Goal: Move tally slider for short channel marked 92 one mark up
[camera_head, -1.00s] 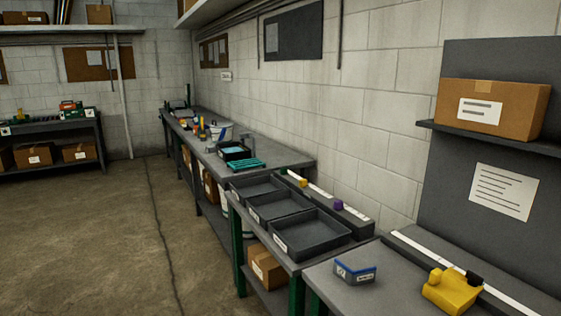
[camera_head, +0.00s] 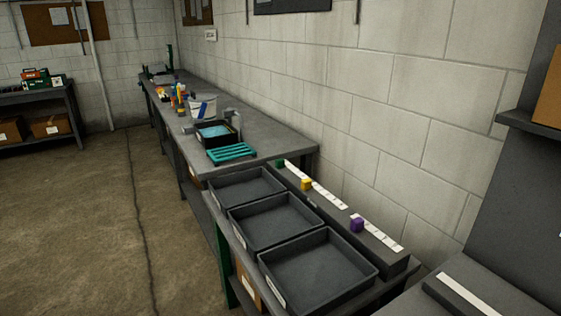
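A dark tally rail (camera_head: 391,257) with white marked strips runs along the wall behind the trays. A green slider (camera_head: 280,164), a yellow slider (camera_head: 306,185) and a purple slider (camera_head: 357,224) sit along it. The marks and any channel numbers are too small to read, so I cannot tell which slider belongs to 92. Neither of my grippers is in view.
Three empty dark trays stand in a row in front of the rail: a far one (camera_head: 213,202), a middle one (camera_head: 234,227) and a near one (camera_head: 276,285). A teal rack (camera_head: 232,153) lies on the long bench (camera_head: 268,133) beyond. Open floor (camera_head: 80,220) lies to the left.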

